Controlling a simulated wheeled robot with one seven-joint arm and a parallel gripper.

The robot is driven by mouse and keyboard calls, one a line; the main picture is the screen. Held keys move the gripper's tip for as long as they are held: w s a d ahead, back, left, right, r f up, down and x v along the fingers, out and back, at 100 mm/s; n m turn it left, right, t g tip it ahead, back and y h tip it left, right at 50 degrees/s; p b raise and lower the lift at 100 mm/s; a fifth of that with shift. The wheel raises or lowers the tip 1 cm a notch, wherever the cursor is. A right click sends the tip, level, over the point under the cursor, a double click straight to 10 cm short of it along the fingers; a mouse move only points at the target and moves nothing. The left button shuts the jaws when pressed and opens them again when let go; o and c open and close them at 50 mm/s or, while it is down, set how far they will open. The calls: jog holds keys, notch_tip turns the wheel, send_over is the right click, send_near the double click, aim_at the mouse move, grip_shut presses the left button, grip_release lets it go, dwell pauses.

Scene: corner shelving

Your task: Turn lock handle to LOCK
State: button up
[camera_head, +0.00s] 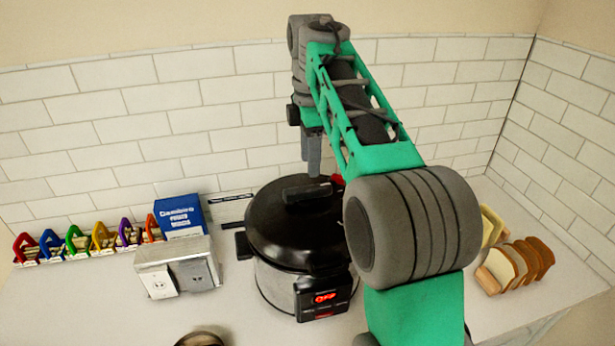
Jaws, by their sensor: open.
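A pressure cooker with a black lid (275,228) and a grey body stands on the counter, partly behind my arm. Its front panel (323,297) shows a red lit display that looks like "OFF". A black lid handle (306,190) lies across the top of the lid. A small red part (337,179) shows at the back right of the lid, close to my gripper; I cannot tell its setting. My gripper (312,170) points down just above or behind the lid handle. It is open, with nothing seen between the fingers. Whether it touches the cooker is unclear.
A blue box (181,216) and a grey outlet box (178,268) stand left of the cooker. Several coloured clips (76,240) line the wall at left. Bread slices (515,265) stand at right. A round rim (200,339) shows at the bottom. White tiled walls close the corner.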

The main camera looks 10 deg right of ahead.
aim_at(310, 187)
notch_tip(310, 187, down, 7)
jog(key=shift+s+r+b, duration=0.1)
jog(key=shift+b, duration=0.2)
grip_shut()
dwell(0.5)
